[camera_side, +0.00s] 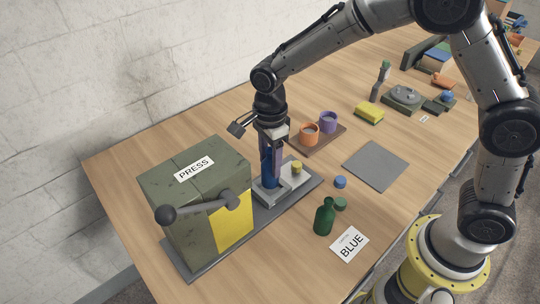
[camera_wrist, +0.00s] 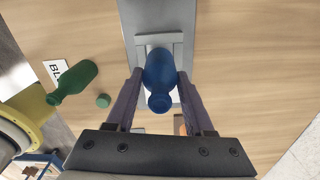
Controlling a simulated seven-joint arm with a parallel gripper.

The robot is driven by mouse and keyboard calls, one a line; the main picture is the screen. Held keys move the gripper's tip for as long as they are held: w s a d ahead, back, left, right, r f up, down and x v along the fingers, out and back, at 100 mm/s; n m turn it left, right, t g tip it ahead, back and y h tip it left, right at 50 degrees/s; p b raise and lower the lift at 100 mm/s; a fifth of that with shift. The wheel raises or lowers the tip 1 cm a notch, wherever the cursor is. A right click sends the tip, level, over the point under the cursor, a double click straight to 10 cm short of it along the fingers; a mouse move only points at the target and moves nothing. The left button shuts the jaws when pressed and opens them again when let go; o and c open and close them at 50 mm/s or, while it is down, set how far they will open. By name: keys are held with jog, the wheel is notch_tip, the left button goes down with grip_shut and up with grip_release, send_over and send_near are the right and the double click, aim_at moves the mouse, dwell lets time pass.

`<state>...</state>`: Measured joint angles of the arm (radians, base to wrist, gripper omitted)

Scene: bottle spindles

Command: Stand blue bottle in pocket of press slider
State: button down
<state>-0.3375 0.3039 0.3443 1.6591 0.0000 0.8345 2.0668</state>
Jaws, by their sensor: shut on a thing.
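The blue bottle (camera_side: 267,173) is upright between the fingers of my gripper (camera_side: 272,155). The wrist view shows the same bottle (camera_wrist: 159,72) from above, with a finger on each side. The press slider (camera_side: 283,191) is a light grey plate in front of the press (camera_side: 193,213). Its raised pocket frame (camera_wrist: 160,39) shows around the far side of the bottle in the wrist view. The bottle's base is at the pocket, but the fingers and the bottle hide whether it rests on the pocket floor. A yellow knob (camera_side: 297,166) stands on the slider.
A green bottle (camera_side: 324,217), a green cap (camera_side: 340,204), a blue cap (camera_side: 340,182) and a BLUE card (camera_side: 350,245) are near the front edge. Orange (camera_side: 309,134) and purple (camera_side: 328,122) cups stand behind on a brown board. A grey mat (camera_side: 376,165) is bare.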

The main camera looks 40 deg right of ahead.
aim_at(270, 149)
jog(key=shift+f, duration=0.15)
dwell(0.5)
jog(key=shift+f, duration=1.1)
dwell(0.5)
jog(key=shift+c, duration=1)
grip_release()
jog(key=shift+r, duration=3.4)
